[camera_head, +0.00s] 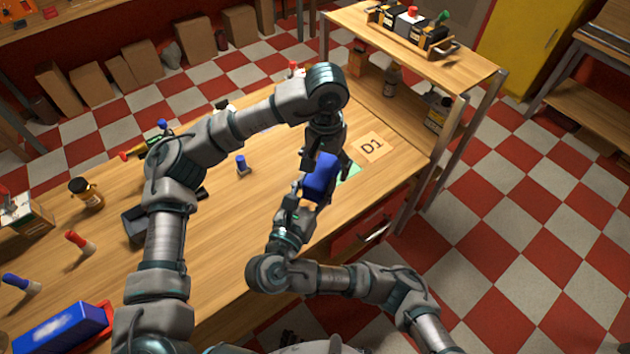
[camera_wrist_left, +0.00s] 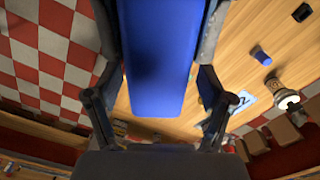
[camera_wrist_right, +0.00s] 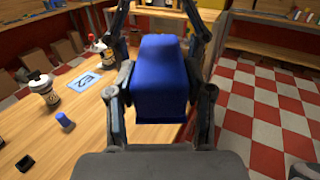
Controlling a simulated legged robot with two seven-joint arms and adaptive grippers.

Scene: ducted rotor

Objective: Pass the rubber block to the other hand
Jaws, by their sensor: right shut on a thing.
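The blue rubber block (camera_head: 320,178) is held up between my two grippers above the right part of the workbench. My right gripper (camera_head: 304,196) is shut on its near end; in the right wrist view the block (camera_wrist_right: 163,85) sits between the fingers. My left gripper (camera_head: 328,154) reaches in from the far side. In the left wrist view its fingers stand apart on both sides of the block (camera_wrist_left: 158,60), with narrow gaps showing, so it looks open around the block. Part of the block is hidden by the fingers.
A green patch (camera_head: 348,173) and a card marked D1 (camera_head: 372,147) lie beside the grippers. A blue-topped peg (camera_head: 242,165), a dark tray (camera_head: 134,226) and a brown jar (camera_head: 86,193) stand on the workbench (camera_head: 240,218). A shelf unit (camera_head: 465,72) rises at the right.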

